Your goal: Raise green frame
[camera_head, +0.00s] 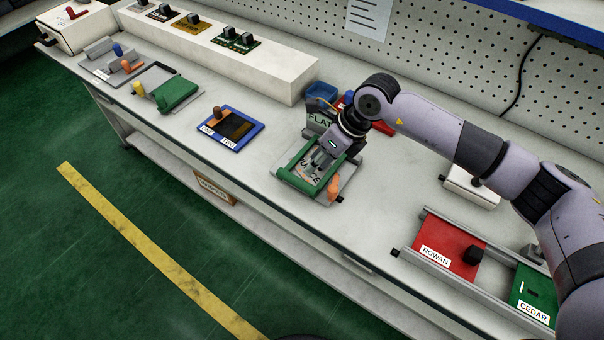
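A green frame (296,182) lies on a grey fixture plate near the middle of the bench, with a lettered label partly showing inside it. My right gripper (320,162) points down over this frame, its fingers at or just above the frame's inner area. The arm and gripper hide the frame's back right part. I cannot tell whether the fingers touch anything or how far apart they are. An orange knob (335,188) stands at the plate's right edge. Another green piece (178,94) lies on a plate farther left. My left gripper is not in view.
A blue frame (231,128) with dark centre lies left of the fixture. A red ROWAN card (447,249) and green CEDAR card (534,292) sit in a rail at right. A white raised block (250,60) with boards runs along the back. A blue bin (320,93) stands behind my gripper.

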